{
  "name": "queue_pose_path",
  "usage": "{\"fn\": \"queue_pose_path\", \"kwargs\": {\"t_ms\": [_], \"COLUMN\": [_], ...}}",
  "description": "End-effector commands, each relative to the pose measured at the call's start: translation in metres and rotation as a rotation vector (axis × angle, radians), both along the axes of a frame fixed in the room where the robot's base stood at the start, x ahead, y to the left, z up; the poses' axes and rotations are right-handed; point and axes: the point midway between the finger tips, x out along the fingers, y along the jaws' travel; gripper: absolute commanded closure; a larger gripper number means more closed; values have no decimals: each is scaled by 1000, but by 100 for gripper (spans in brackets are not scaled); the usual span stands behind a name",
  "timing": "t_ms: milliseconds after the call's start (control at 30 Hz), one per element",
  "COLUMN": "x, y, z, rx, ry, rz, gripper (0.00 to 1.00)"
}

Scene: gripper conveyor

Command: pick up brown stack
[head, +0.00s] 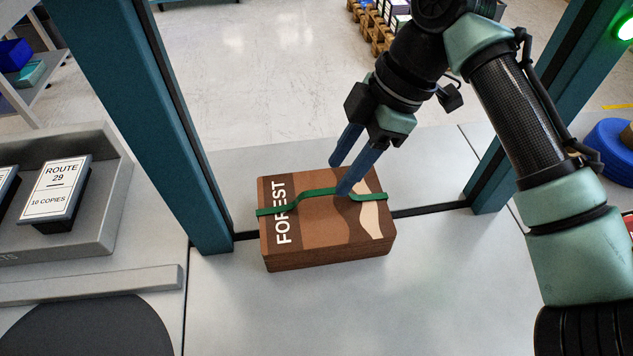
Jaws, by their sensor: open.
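The brown stack (325,240) lies flat on the light grey table, a block with "FOREST" printed on its top and a green strap (308,198) running across it. My gripper (346,178) is over the far right part of the stack, pointing down. Its two blue fingers are apart with nothing held between them. The nearer fingertip overlaps the stack's top by the strap; I cannot tell whether it touches. The farther finger shows at the stack's back edge.
Teal posts (170,130) stand left and right of the stack. A grey tray (112,205) at left holds a "ROUTE 29" stack (57,190). A dark round pad (90,330) lies front left. A blue round object (605,150) is at right. The table before the stack is clear.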

Motion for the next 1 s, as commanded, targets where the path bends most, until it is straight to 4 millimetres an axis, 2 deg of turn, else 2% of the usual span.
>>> {"fn": "queue_pose_path", "kwargs": {"t_ms": [367,633,933,1000], "x": [-2,-2,-2,-2], "y": [10,25,27,27], "z": [-31,-65,-70,-70], "rx": [-1,-1,0,0], "ry": [7,5,5,5], "rz": [4,3,2,2], "gripper": [50,50,50,61]}}
